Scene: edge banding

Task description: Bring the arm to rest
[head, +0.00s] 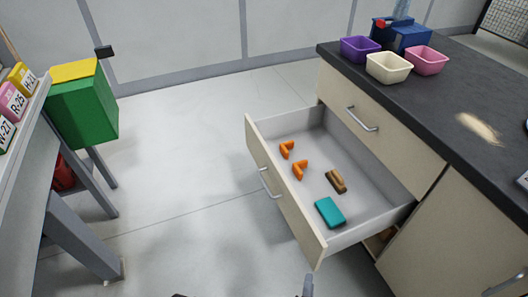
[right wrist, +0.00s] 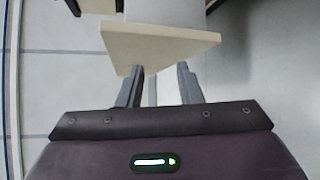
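My right gripper (right wrist: 160,70) shows in the right wrist view with its two fingers apart and nothing between them. The edge of a pale drawer front (right wrist: 158,45) lies just beyond the fingertips, and I cannot tell if they touch. In the head view only a grey tip of my right gripper (head: 308,286) shows at the bottom edge, below the near corner of the open drawer (head: 285,205). My left gripper is not in view.
The drawer holds two orange pieces (head: 300,170), a brown brush-like item (head: 336,180) and a teal block (head: 330,212). Purple, cream and pink bins (head: 388,68) stand on the dark counter (head: 440,95). A green box (head: 85,110) is by the left shelf. The floor between is clear.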

